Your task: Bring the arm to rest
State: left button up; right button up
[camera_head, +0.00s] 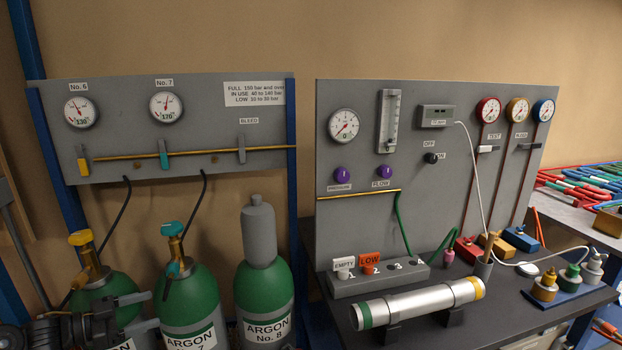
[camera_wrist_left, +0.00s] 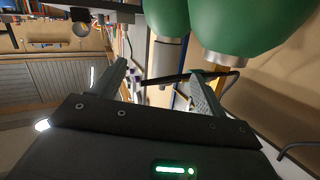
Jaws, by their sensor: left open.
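My left gripper (camera_head: 148,310) is low at the left of the head view, in front of the green cylinders at the left. Its fingers are apart, and I see nothing held between them. In the left wrist view its two fingers (camera_wrist_left: 160,80) stand spread, with a dark hose and a grey shape showing beyond the gap. I cannot tell whether it touches a cylinder. My right gripper is in neither view.
Green argon cylinders (camera_head: 188,308) and No. 8 (camera_head: 264,290) stand below the gauge panel (camera_head: 210,118). A dark bench (camera_head: 460,335) at right carries a silver tube (camera_head: 420,303), a tag block (camera_head: 378,279) and small weights (camera_head: 545,286). Cylinders (camera_wrist_left: 245,30) fill the wrist view's top.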

pick_arm(q)
jog(key=s+d+f+n+y, duration=0.2)
jog(key=s+d+f+y, duration=0.2)
jog(key=d+f, duration=0.35)
jog(key=s+d+f+n+y, duration=0.2)
jog(key=s+d+f+y, duration=0.2)
jog(key=d+f, duration=0.4)
jog(key=s+d+f+n+g+y, duration=0.2)
jog(key=s+g, duration=0.2)
jog(key=s, duration=0.8)
jog(key=s+d+f+n+g+y, duration=0.1)
jog(key=s+d+n+g, duration=0.25)
jog(key=s, duration=0.85)
notch_tip(320, 180, down, 25)
jog(key=m+g, duration=0.1)
jog(key=s+a+f+g, duration=0.1)
jog(key=s+a+f, duration=0.3)
jog(key=s+f, duration=1.3)
jog(key=shift+s+a+g+y, duration=0.2)
jog(key=shift+g+y, duration=0.15)
jog(key=shift+y, duration=0.05)
jog(key=shift+m, duration=0.25)
